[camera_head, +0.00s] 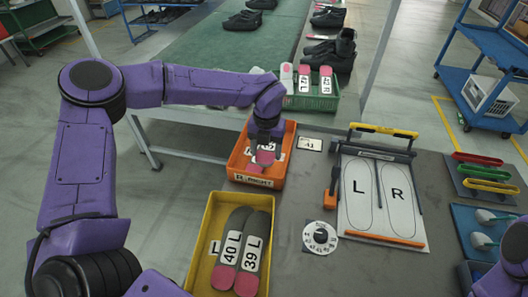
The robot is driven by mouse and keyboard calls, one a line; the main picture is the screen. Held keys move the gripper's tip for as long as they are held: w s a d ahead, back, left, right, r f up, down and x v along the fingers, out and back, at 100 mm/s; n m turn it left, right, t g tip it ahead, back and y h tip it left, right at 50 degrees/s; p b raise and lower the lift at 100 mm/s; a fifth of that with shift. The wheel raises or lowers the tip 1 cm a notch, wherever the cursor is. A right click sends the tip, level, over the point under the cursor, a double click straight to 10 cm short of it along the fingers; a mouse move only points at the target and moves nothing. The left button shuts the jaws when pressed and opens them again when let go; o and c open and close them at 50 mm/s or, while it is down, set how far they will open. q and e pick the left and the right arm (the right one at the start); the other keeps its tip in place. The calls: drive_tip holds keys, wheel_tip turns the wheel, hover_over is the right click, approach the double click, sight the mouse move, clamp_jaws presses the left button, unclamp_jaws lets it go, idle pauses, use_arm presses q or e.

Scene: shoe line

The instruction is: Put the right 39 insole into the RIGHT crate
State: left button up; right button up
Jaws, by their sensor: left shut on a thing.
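The orange crate (232,172) is marked R RIGHT on its front and stands mid-view, at the back edge of the grey table. My left gripper (265,143) reaches down into it from above. It is shut on an insole (265,158) with a pink end and a white label, which is inside or just above the crate. The label is partly covered and I cannot read its size surely. Another white label shows beside it in the crate. My right gripper is out of view; only purple parts of my right arm show at the lower right edge.
The yellow crate (190,262) in front holds insoles 40 L and 39 L (248,255). A green crate (318,115) with insoles stands behind. A board (380,190) marked L and R, a dial (320,237) and a small card (311,145) lie to the right.

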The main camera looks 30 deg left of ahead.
use_arm(q)
drive_tip(key=w+a+f, duration=0.1)
drive_tip(key=w+f, duration=0.1)
drive_tip(key=f, duration=0.1)
drive_tip(key=w+a+f+p, duration=0.1)
drive_tip(key=f, duration=0.1)
drive_tip(key=shift+w+a+f, duration=0.1)
drive_tip(key=shift+w+a, duration=0.15)
drive_tip(key=shift+a, duration=0.1)
drive_tip(key=f, duration=0.4)
drive_tip(key=shift+w+a+p, duration=0.15)
drive_tip(key=shift+w+p, duration=0.1)
drive_tip(key=shift+p, duration=0.1)
drive_tip(key=shift+f+b, duration=0.6)
drive_tip(key=shift+b, duration=0.05)
drive_tip(key=shift+r, duration=0.1)
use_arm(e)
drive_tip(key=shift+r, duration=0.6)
use_arm(q)
drive_tip(key=o, duration=1)
drive_tip(key=shift+o, duration=0.2)
